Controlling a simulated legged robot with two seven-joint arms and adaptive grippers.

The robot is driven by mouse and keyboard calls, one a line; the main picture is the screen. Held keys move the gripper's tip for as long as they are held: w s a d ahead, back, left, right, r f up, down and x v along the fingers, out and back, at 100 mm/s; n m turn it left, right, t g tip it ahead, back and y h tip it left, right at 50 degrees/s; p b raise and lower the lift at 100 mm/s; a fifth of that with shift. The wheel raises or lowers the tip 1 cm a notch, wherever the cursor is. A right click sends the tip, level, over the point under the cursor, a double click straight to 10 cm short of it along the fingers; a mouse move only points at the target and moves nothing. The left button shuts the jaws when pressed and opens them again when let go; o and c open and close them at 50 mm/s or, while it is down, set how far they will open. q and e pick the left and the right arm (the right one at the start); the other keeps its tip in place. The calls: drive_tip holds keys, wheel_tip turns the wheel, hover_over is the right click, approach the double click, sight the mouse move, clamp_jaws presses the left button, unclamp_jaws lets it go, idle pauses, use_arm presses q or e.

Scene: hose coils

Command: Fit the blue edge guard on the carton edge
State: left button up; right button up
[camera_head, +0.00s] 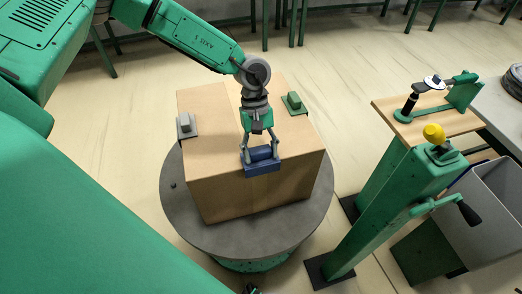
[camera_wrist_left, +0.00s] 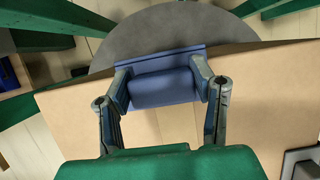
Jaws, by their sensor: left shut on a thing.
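The carton (camera_head: 213,185) is a large tan box on a round grey turntable (camera_head: 250,235). The blue edge guard (camera_head: 263,168) is at the carton's near top edge, with one face over the top and one down the front side. My left gripper (camera_head: 261,154) is shut on the guard's raised block from above. In the left wrist view the guard (camera_wrist_left: 160,88) lies between the two fingers, along the carton edge (camera_wrist_left: 70,110). I cannot tell whether it is fully seated. My right gripper is not in view.
A grey guard (camera_head: 186,125) sits on the carton's left edge and a green one (camera_head: 292,102) on its far right edge. A green stand (camera_head: 400,190) with a yellow knob (camera_head: 434,133) and a grey bin (camera_head: 490,215) stand at the right. Pale floor lies around the turntable.

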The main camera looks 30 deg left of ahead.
use_arm(q)
drive_tip(key=shift+a+f, duration=0.25)
drive_tip(key=shift+f, duration=0.05)
drive_tip(key=shift+f, duration=0.1)
drive_tip(key=shift+d, duration=0.15)
drive_tip(key=o, duration=1.3)
drive_tip(key=shift+p+v, duration=2.1)
drive_tip(key=shift+v, duration=1.95)
